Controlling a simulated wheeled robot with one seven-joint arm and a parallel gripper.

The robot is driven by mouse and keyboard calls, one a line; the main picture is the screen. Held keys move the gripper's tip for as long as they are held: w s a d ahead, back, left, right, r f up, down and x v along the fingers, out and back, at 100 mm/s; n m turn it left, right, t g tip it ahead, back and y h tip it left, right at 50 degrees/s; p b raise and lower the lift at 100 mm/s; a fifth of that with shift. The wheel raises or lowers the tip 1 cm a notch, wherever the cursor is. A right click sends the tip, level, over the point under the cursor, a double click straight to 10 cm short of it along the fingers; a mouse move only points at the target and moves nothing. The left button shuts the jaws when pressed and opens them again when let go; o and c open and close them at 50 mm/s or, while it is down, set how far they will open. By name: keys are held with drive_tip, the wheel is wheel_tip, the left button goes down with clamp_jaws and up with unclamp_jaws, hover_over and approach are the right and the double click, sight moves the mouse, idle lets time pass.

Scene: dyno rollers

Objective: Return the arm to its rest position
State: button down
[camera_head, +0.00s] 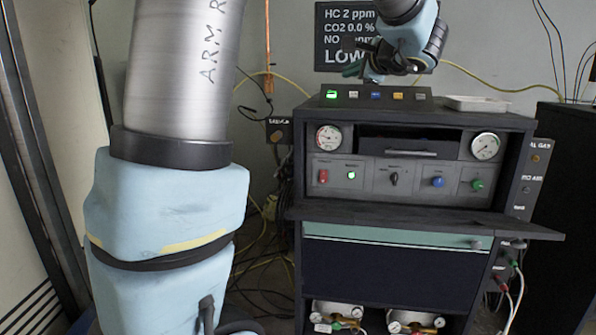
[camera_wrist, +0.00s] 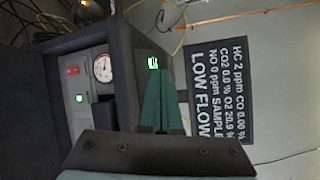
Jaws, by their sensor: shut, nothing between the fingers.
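My arm spans the head view, with a large grey link and pale blue joint at the left. My gripper (camera_head: 354,69) is at the upper middle, above the top of the dark analyser cabinet (camera_head: 420,117) and in front of the wall display (camera_head: 335,20). In the wrist view its green fingers (camera_wrist: 161,100) are together with nothing between them. Part of the gripper is hidden behind the wrist in the head view.
The cabinet top carries a row of lit buttons (camera_head: 375,95) and a white tray (camera_head: 476,103). Two gauges (camera_head: 328,138) (camera_head: 486,146) sit on its front, and a shelf (camera_head: 420,220) juts out below. Yellow and black cables hang around it. A dark cabinet (camera_head: 565,190) stands at right.

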drive_tip(key=s+a+f+n+g, duration=0.35)
drive_tip(key=a+f, duration=0.25)
drive_tip(key=f, duration=0.3)
drive_tip(key=s+a+f+n+g, duration=0.2)
drive_tip(key=a+f+g, duration=0.2)
drive_tip(key=a+f, duration=0.35)
drive_tip(key=s+a+f+n+g+h, duration=0.2)
drive_tip(key=s+f+n+g, duration=0.1)
drive_tip(key=s+f+n, duration=0.2)
drive_tip(key=s+a+f+n+g+h+p, duration=0.1)
drive_tip(key=s+a+f+n+g+h, duration=0.2)
drive_tip(key=s+f+n, duration=0.3)
drive_tip(key=s+f, duration=0.3)
drive_tip(key=s, duration=0.1)
drive_tip(key=shift+s+a+f, duration=0.2)
drive_tip(key=shift+s+f, duration=0.1)
